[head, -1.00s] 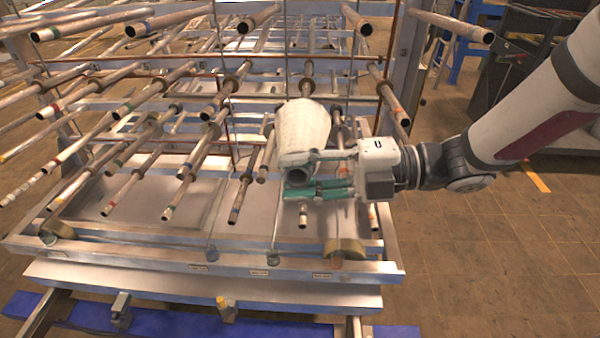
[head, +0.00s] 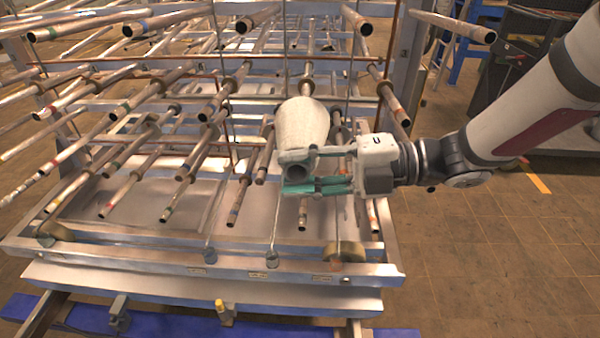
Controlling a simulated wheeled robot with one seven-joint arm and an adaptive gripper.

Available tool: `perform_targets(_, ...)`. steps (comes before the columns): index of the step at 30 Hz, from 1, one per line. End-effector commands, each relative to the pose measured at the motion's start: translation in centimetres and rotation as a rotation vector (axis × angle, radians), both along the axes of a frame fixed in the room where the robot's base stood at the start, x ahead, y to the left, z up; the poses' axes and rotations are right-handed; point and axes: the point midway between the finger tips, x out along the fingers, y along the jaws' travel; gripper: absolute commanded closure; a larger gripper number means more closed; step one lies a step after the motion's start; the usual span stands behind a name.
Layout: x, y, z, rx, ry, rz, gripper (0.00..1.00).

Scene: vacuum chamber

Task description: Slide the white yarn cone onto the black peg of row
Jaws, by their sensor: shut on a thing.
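The white yarn cone (head: 303,122) is in the middle of the head view, among the pegs of the rack. I cannot tell which peg is the black one, nor whether a peg is inside the cone.
Metal pegs jut toward me on the left, such as one with a green band (head: 178,190). One peg end (head: 302,222) shows just below my gripper. A metal rack frame (head: 200,270) runs along the front. Floor (head: 480,260) at the right is clear.

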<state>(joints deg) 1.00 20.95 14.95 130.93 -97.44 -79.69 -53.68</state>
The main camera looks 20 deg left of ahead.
Motion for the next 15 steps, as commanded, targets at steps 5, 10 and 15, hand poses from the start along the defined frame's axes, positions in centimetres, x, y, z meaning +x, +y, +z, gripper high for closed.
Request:
perform_targets(5,0.7,0.2,0.0,0.002,-0.004,0.000,1.00)
perform_targets(10,1.3,0.3,-0.1,0.002,-0.003,0.001,1.00)
perform_targets(15,1.8,0.5,-0.2,0.002,-0.002,0.001,1.00)
